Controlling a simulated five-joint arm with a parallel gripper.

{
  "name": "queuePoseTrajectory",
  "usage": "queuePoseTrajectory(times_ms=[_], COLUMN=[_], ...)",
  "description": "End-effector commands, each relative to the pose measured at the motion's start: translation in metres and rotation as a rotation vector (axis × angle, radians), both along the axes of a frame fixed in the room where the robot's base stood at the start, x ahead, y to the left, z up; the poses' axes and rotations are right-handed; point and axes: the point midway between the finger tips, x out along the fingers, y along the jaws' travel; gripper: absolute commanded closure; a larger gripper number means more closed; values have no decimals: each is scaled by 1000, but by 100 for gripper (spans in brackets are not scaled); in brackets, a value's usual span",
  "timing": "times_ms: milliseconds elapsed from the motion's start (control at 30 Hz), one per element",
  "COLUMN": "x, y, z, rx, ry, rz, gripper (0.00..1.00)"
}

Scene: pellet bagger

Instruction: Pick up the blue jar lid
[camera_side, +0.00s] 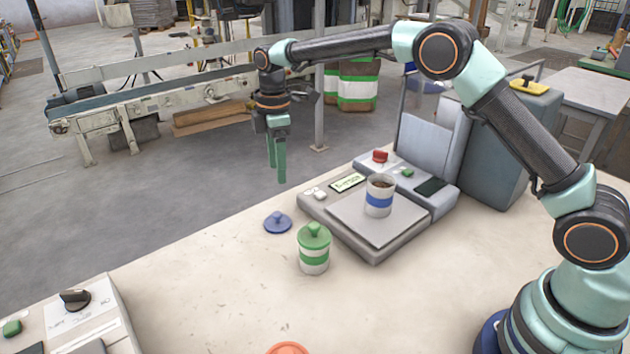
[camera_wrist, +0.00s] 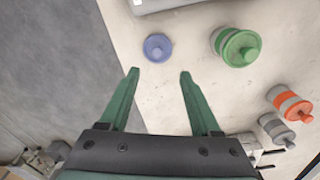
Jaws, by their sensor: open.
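The blue jar lid (camera_side: 277,222) lies on the table near its far left edge, knob up, left of the scale. It also shows in the wrist view (camera_wrist: 157,47), just beyond my fingertips and between their lines. My gripper (camera_side: 277,180) hangs above the lid, pointing down, with clear air between them. In the wrist view my gripper (camera_wrist: 159,73) is open and empty, its two green fingers spread apart.
A green-lidded jar (camera_side: 314,248) stands close to the right of the lid. A blue-banded open jar (camera_side: 379,195) stands on the scale (camera_side: 372,222). The wrist view shows an orange jar (camera_wrist: 290,103) and a grey jar (camera_wrist: 276,130). The front table is largely clear.

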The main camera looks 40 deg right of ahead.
Motion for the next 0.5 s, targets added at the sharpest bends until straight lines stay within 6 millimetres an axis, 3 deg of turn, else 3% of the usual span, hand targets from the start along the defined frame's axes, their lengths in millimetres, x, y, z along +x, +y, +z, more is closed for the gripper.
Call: queuePoseTrajectory(times_ms=[267, 500], x=[3, 3], y=[5, 4], z=[-28, -68], rx=[-4, -4], ry=[20, 20], rz=[46, 44], gripper=[36, 36])
